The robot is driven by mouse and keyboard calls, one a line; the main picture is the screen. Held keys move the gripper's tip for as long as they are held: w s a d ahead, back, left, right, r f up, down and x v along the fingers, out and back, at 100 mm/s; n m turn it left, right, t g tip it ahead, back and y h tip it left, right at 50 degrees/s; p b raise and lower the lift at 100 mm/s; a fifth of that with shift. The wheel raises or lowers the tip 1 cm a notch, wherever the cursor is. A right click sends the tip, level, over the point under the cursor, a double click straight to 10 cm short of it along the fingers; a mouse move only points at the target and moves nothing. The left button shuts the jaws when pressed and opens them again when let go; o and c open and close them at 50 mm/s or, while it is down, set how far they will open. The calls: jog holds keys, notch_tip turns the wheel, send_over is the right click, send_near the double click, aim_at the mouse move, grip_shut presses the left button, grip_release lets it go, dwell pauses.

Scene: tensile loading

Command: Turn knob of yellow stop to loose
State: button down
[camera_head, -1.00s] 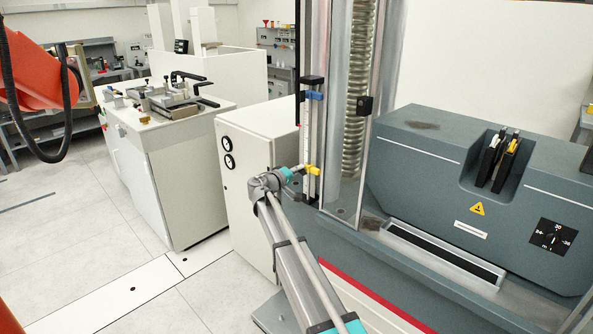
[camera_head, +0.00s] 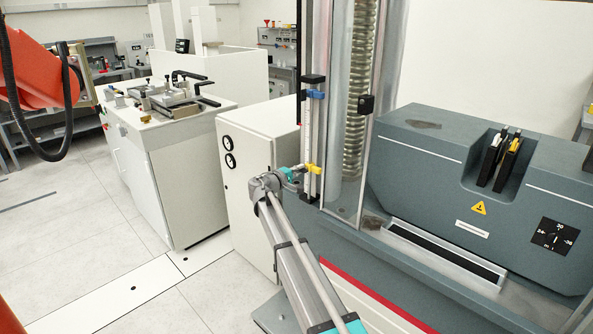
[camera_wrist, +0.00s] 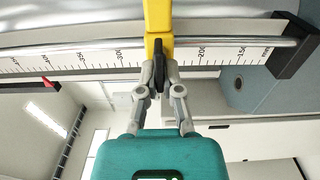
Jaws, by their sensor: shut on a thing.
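The yellow stop (camera_head: 313,168) sits low on the upright scale rail of the machine. In the wrist view the yellow stop (camera_wrist: 158,18) is at the top middle, across the rail and the white scale. Its small dark knob (camera_wrist: 158,58) points toward my gripper. My gripper (camera_wrist: 159,74) has its two grey fingers closed on the knob from both sides. In the head view my gripper (camera_head: 298,172) reaches the stop from the left. The fingers partly hide the knob, and any marking on it is not readable.
A blue stop (camera_head: 315,94) sits higher on the same rail. A clear guard (camera_head: 345,185) with a spring inside stands just right of the rail. The white cabinet (camera_head: 245,190) with two dials is left of it. Open floor lies at the lower left.

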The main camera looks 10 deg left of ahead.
jog(key=shift+d, duration=0.1)
jog(key=c, duration=0.8)
grip_release()
jog(key=shift+s, duration=0.1)
jog(key=v, duration=1.2)
